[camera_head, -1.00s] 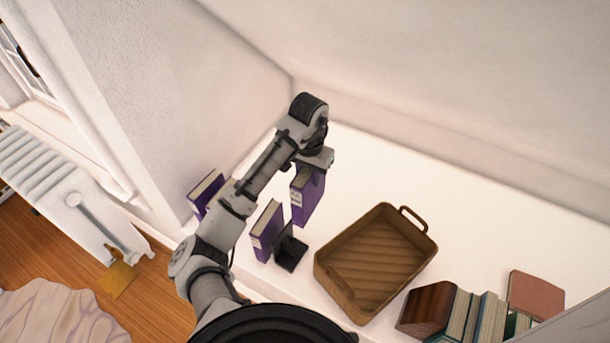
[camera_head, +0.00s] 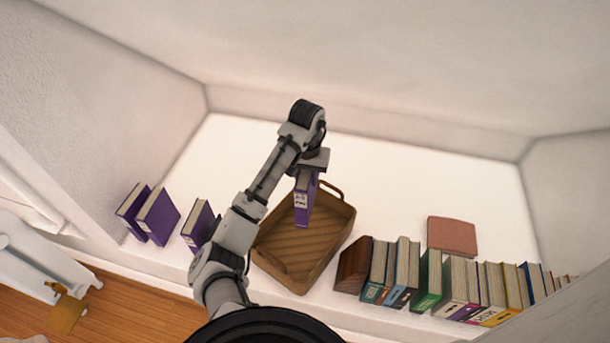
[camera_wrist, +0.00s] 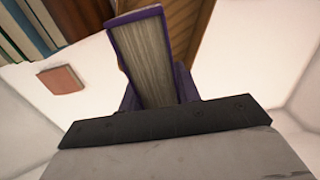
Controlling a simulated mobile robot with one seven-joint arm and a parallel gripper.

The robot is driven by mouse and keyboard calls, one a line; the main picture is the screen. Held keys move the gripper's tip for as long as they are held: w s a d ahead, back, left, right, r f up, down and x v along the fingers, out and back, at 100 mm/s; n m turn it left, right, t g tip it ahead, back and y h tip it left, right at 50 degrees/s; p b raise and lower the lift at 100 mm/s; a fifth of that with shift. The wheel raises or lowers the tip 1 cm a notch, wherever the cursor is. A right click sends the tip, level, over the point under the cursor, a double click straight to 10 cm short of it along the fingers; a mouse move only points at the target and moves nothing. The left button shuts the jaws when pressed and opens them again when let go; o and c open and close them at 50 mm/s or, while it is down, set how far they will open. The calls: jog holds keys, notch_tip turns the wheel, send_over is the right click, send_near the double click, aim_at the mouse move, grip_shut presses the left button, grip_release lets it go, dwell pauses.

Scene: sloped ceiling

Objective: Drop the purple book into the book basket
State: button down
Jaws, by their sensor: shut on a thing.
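A purple book (camera_head: 304,204) hangs upright from my gripper (camera_head: 308,174), which is shut on it. In the head view the held book appears over the brown book basket (camera_head: 332,243), in front of its far part; its height above the basket floor is hard to tell. The basket is empty as far as I can see, with a handle at its far end. In the wrist view the held book (camera_wrist: 148,58) fills the middle, page edges towards the camera, and part of the basket (camera_wrist: 190,30) shows behind it.
Several other purple books (camera_head: 158,217) stand at the left of the white shelf. A wooden bookend (camera_head: 353,265) and a row of books (camera_head: 430,280) stand right of the basket. A reddish book (camera_head: 452,236) lies flat behind them. The back of the shelf is clear.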

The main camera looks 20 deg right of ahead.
jog(key=shift+d+f+b, duration=0.1)
jog(key=shift+f+b, duration=0.2)
notch_tip(320, 180, down, 6)
jog(key=b, duration=0.5)
jog(key=shift+r+b, duration=0.25)
jog(key=shift+b, duration=0.1)
jog(key=c, duration=0.9)
grip_release()
notch_tip(320, 180, up, 14)
jog(key=shift+f+p, duration=0.1)
jog(key=shift+p, duration=0.55)
